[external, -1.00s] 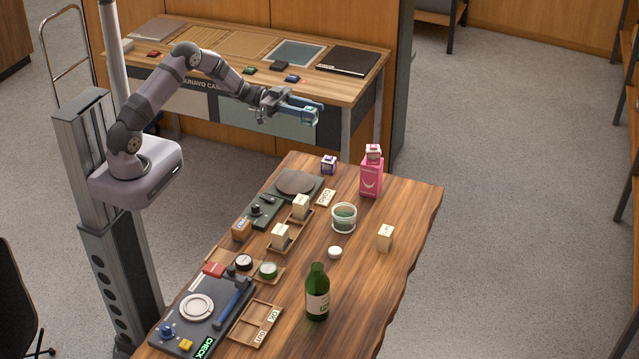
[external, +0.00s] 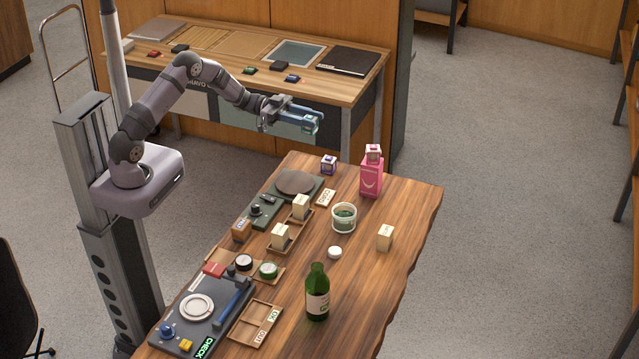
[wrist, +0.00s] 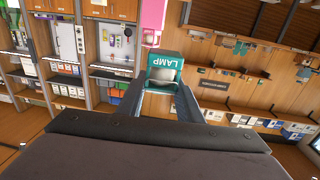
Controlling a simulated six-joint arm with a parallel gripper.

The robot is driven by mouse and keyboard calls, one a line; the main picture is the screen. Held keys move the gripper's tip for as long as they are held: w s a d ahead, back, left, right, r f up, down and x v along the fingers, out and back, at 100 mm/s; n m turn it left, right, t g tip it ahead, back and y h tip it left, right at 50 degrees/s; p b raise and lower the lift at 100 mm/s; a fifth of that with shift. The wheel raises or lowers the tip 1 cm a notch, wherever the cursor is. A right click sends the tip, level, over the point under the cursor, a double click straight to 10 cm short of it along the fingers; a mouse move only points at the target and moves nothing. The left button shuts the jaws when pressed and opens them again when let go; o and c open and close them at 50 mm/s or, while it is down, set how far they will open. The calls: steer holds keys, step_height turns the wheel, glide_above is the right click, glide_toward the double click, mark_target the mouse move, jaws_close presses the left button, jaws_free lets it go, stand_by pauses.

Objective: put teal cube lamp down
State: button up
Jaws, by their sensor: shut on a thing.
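The teal cube lamp (wrist: 164,69) shows in the wrist view between my fingertips, with the word LAMP upside down in white. My gripper (external: 308,119) is shut on it; the fingers also show in the wrist view (wrist: 163,92). In the external view the lamp is small and hard to tell from the bluish fingers. My gripper holds it in the air, above and behind the far end of the wooden table (external: 372,285), clear of the surface.
A purple-and-white cube (external: 329,165) and a pink box (external: 371,179) with a small cube on top stand at the table's far end. A white-rimmed cup (external: 344,219), cream cube (external: 385,237) and green bottle (external: 317,295) stand nearer. The right edge has bare wood.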

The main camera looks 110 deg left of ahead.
mark_target(310, 129)
step_height(310, 129, down, 4)
steer(key=b, duration=0.3)
steer(key=shift+f+p, duration=0.75)
steer(key=shift+f, duration=4.05)
steer(key=shift+f, duration=0.15)
steer(key=o, duration=0.7)
steer(key=shift+f, duration=0.1)
steer(key=shift+c, duration=0.2)
steer(key=o, duration=0.4)
